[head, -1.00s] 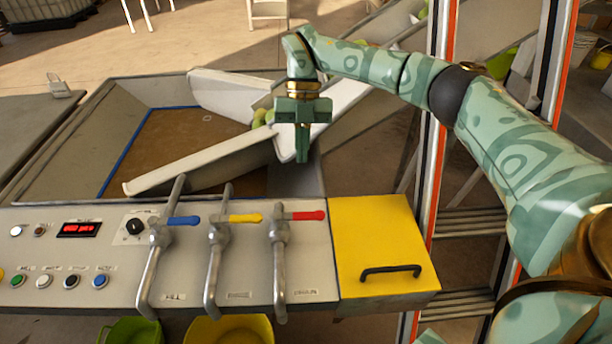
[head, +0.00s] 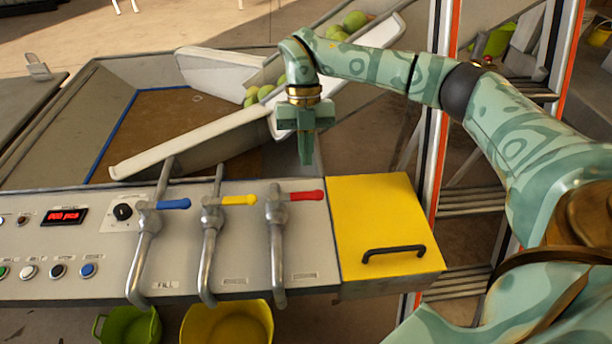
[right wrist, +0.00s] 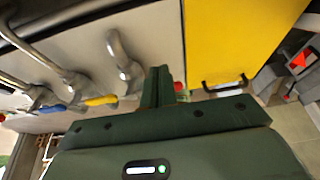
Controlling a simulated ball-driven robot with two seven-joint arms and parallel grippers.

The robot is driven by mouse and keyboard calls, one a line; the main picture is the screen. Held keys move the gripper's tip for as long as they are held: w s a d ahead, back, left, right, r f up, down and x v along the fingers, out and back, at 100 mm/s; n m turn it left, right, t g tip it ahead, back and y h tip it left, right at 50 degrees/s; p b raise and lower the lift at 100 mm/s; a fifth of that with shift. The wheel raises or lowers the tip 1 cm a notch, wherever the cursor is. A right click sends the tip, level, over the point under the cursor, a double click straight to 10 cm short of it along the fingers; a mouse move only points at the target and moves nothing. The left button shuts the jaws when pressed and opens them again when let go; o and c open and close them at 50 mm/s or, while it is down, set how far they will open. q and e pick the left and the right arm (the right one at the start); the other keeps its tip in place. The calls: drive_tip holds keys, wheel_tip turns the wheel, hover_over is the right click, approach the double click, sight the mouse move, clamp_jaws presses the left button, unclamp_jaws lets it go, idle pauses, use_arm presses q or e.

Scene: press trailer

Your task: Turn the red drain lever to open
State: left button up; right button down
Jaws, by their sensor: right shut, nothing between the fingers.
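The red drain lever (head: 307,196) is the rightmost of three handles on the grey panel, and it points right from its metal pipe valve. The blue lever (head: 173,204) and yellow lever (head: 239,200) sit to its left, also pointing right. My right gripper (head: 306,160) is shut and empty, pointing down above and just behind the red lever, apart from it in the head view. In the right wrist view the shut fingers (right wrist: 159,88) cover most of the red lever; only a small red bit (right wrist: 179,87) shows beside them. My left gripper is not in view.
A yellow cover (head: 380,215) with a black handle (head: 394,253) lies right of the red lever. White chutes (head: 195,146) with green fruit (head: 258,94) are behind the panel. Green (head: 130,327) and yellow tubs (head: 228,325) stand below its front. A ladder-like frame (head: 470,200) rises at right.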

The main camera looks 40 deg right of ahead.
sight(295, 197)
drive_tip(key=shift+x, duration=1.2)
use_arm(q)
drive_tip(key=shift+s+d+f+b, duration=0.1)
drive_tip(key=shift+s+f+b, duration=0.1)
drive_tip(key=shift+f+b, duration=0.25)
use_arm(e)
drive_tip(key=shift+s+a+r, duration=0.15)
drive_tip(key=shift+s+a, duration=0.35)
drive_tip(key=shift+s, duration=0.3)
drive_tip(key=shift+s+a+r, duration=0.15)
drive_tip(key=shift+s+a, duration=0.35)
drive_tip(key=shift+s, duration=0.3)
use_arm(q)
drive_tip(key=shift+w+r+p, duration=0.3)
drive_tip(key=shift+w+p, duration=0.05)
drive_tip(key=shift+p, duration=0.2)
use_arm(e)
drive_tip(key=shift+s+m, duration=0.3)
